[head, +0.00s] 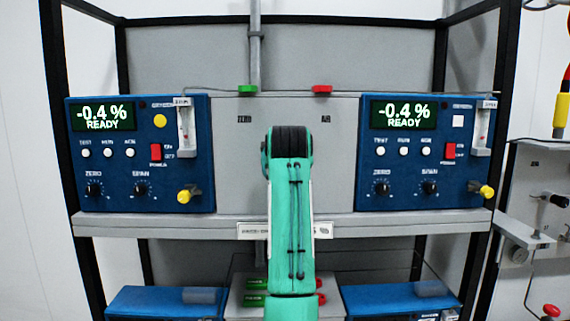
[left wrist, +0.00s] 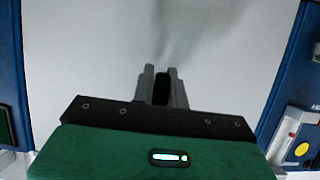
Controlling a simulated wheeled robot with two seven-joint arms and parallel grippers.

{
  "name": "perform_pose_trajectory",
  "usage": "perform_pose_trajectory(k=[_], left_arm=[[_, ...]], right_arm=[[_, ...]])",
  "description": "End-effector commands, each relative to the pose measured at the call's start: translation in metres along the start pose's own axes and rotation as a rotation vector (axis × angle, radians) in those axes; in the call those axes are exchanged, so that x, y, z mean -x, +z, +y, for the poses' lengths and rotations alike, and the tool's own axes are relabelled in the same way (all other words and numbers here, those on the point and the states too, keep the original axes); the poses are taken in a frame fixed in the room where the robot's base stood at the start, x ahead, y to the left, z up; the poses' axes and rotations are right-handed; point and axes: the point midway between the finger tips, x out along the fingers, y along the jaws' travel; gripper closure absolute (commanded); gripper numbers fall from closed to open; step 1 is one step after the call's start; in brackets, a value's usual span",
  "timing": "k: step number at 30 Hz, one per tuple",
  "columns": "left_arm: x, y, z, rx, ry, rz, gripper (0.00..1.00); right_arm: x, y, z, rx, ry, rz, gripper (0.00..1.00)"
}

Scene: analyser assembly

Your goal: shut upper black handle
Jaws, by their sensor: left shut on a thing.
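My left gripper (left wrist: 162,76) shows in the left wrist view in front of a grey panel. Its two grey fingers are closed on a small black part (left wrist: 161,90), which looks like the upper black handle. Little of this handle shows between the fingers, and I cannot tell its angle. In the head view my teal arm rises in front of the grey middle panel (head: 343,165). It hides my left gripper and the handle there. My right gripper is in neither view.
Blue analysers reading -0.4 % READY stand left (head: 125,170) and right (head: 410,165) of the panel. A green handle (head: 247,89) and a red handle (head: 321,89) sit above it. The shelf edge (head: 150,226) runs below. More blue units (head: 165,300) stand lower down.

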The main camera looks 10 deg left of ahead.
Motion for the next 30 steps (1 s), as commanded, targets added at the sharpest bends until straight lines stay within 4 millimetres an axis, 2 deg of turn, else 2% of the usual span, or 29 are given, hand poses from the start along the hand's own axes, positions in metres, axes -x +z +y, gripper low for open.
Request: perform_pose_trajectory(k=[8, 9, 12, 23, 26, 30], left_arm=[[-0.002, 0.003, 0.001, -0.001, 0.0, -0.007, 1.0], [-0.002, 0.003, 0.001, -0.001, 0.0, -0.007, 0.82], [-0.001, 0.003, 0.0, -0.001, 0.0, -0.006, 0.64], [0.003, 0.002, 0.0, -0.001, -0.001, -0.001, 0.64], [0.013, 0.003, 0.0, -0.001, -0.001, 0.001, 0.64], [0.04, 0.005, 0.0, -0.001, 0.0, 0.004, 0.64]], right_arm=[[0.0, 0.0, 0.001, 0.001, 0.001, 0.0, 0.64], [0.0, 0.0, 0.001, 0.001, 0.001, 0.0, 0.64], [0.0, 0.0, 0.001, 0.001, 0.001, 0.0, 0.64], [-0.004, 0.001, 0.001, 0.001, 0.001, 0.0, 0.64], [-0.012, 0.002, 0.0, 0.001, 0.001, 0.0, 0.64], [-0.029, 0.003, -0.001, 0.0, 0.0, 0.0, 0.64]])
